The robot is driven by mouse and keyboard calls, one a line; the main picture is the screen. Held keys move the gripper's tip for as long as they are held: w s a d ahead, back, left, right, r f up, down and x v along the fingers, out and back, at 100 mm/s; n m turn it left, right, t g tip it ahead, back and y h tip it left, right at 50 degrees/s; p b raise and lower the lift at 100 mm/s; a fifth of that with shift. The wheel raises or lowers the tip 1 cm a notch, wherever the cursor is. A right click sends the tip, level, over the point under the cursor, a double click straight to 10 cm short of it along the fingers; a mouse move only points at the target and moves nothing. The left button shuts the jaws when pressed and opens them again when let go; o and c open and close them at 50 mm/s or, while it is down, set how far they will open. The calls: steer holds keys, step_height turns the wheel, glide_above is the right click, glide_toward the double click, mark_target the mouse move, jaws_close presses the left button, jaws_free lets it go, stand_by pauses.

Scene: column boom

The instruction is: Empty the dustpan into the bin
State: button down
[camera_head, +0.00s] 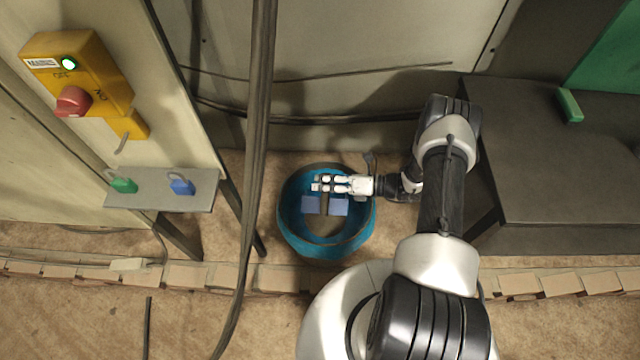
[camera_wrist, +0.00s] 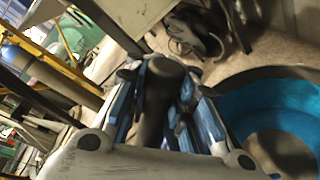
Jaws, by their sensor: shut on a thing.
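The bin (camera_head: 342,246) is a round blue tub on the floor; part of its blue inside also shows at the right of the wrist view (camera_wrist: 262,105). My gripper (camera_head: 320,185) is above the bin's opening, pointing left. In the wrist view its fingers (camera_wrist: 165,105) are closed around a dark, rounded, handle-like piece (camera_wrist: 158,85), which I take to be the dustpan's handle. Two blue-violet flat patches (camera_head: 338,206) show just below the fingers, within the bin's outline. I cannot tell whether they are the pan or its contents. The rest of the dustpan is hidden.
A dark bench (camera_head: 545,170) with a green block (camera_head: 570,105) stands at the right. A shelf (camera_head: 150,190) with a green and a blue padlock is at the left, below a yellow switch box (camera_head: 85,75). A thick cable (camera_head: 255,130) hangs left of the bin.

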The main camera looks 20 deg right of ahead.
steer(key=shift+s+a+r+p, duration=0.1)
steer(key=shift+s+r+p, duration=0.1)
steer(key=shift+s+p, duration=0.3)
steer(key=r+p, duration=0.1)
steer(key=p, duration=0.1)
steer(key=s+r+n+p, duration=0.1)
steer(key=shift+a+r+p, duration=0.15)
steer(key=shift+a+p, duration=0.05)
steer(key=shift+p, duration=0.15)
steer(key=s+n, duration=0.1)
steer(key=s+a+n, duration=0.1)
steer(key=s, duration=0.1)
steer(key=s+a+f+n+t+p, duration=0.1)
steer(key=s, duration=0.1)
steer(key=shift+s, duration=0.15)
steer(key=s+a+f+n+t+b, duration=0.1)
steer(key=s+a+f+n+b, duration=0.1)
steer(key=s+n, duration=0.3)
steer(key=shift+s+f+n, duration=0.2)
steer(key=shift+f+n, duration=0.1)
steer(key=shift+f, duration=0.5)
